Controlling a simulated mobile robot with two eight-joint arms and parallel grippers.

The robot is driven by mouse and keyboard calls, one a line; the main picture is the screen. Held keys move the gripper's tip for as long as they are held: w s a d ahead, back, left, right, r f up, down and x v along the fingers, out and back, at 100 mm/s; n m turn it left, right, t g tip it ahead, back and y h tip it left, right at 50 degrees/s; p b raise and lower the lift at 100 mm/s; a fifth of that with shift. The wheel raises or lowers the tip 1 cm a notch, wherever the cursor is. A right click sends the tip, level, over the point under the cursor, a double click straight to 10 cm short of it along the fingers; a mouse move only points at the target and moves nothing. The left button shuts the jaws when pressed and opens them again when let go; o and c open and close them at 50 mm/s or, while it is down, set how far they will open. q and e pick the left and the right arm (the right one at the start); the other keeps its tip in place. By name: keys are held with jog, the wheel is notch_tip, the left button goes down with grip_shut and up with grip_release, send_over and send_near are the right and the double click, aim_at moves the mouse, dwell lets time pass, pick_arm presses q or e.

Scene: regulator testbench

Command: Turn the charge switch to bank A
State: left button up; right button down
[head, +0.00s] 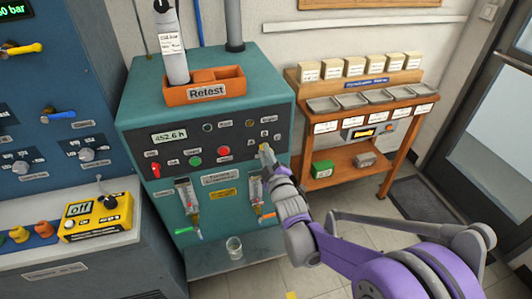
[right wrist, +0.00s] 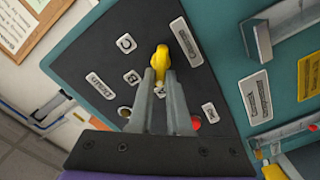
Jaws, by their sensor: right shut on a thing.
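The charge switch appears to be the yellow knob (right wrist: 161,56) on the dark panel of the teal bench (head: 131,132); its label is not clearly legible. My right gripper (right wrist: 160,78) is shut on this knob, with one finger on each side of it. In the head view my right gripper (head: 265,151) reaches the right end of the panel and largely hides the knob. My left gripper is not in view.
An orange "Retest" tray (head: 170,95) with a grey bottle (head: 170,45) stands on the bench. Red and green buttons (head: 195,162) are left of the gripper on the panel. A glass (head: 234,247) stands below. A wooden shelf (head: 345,160) is to the right.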

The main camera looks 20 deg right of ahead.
jog(key=shift+f+n, duration=0.1)
jog(key=shift+n, duration=0.6)
jog(key=c, duration=0.9)
grip_release()
jog(key=shift+o, duration=0.2)
jog(key=s, duration=1.1)
jog(key=shift+d, duration=0.15)
